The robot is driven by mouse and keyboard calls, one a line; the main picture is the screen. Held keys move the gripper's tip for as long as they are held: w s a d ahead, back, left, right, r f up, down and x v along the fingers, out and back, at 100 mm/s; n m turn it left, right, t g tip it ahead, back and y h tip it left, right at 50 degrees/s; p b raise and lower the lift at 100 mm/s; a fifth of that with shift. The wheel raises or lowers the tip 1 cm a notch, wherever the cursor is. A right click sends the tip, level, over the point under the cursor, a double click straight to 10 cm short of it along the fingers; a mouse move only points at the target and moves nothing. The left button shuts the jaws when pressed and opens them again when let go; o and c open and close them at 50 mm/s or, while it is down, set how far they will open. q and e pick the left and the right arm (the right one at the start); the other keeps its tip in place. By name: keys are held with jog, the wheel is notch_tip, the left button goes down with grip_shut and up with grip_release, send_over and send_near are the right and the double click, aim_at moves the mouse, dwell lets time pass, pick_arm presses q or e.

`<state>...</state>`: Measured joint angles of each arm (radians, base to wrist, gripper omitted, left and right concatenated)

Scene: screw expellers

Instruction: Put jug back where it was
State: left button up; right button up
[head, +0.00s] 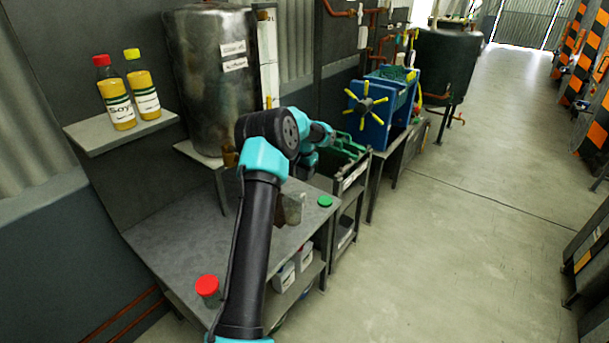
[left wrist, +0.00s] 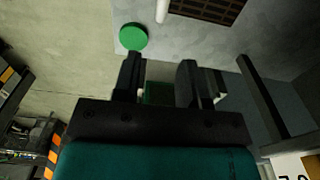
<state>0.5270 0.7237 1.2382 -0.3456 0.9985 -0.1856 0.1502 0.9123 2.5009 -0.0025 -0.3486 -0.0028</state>
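A grey cylindrical container (head: 294,208), which may be the jug, stands on the metal table (head: 185,240), partly behind my left arm. A flat green lid (head: 325,201) lies right of it near the table edge. The lid also shows in the left wrist view (left wrist: 133,37), with a pale cylinder (left wrist: 162,10) beside it. My left gripper (left wrist: 159,78) has its fingers apart. Something green (left wrist: 158,94) shows in the gap; I cannot tell whether it is held or lies beyond. In the head view the arm hides most of this gripper. My right gripper is not in view.
A red-lidded jar (head: 208,290) stands at the table's near edge. Two yellow bottles (head: 120,106) stand on a wall shelf (head: 120,132). A large metal tank (head: 212,80) is behind my arm. A green crate (head: 345,155) and a blue machine (head: 378,110) are beyond.

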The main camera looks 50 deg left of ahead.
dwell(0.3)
pick_arm(q)
jog(key=s+d+f+m+h, duration=0.1)
jog(key=s+d+f, duration=0.1)
jog(key=d+f, duration=0.9)
jog(key=s+d+f+h, duration=0.15)
jog(key=d+f, duration=0.55)
jog(key=d, duration=0.8)
jog(key=s+d+f, duration=0.2)
jog(key=s+d, duration=0.8)
jog(key=s+d+f+h, duration=0.1)
jog(key=s+d+f, duration=0.1)
jog(key=s+d, duration=0.7)
jog(key=shift+s+d+f+n, duration=0.2)
jog(key=shift+s+d+n, duration=0.15)
jog(key=shift+s, duration=0.85)
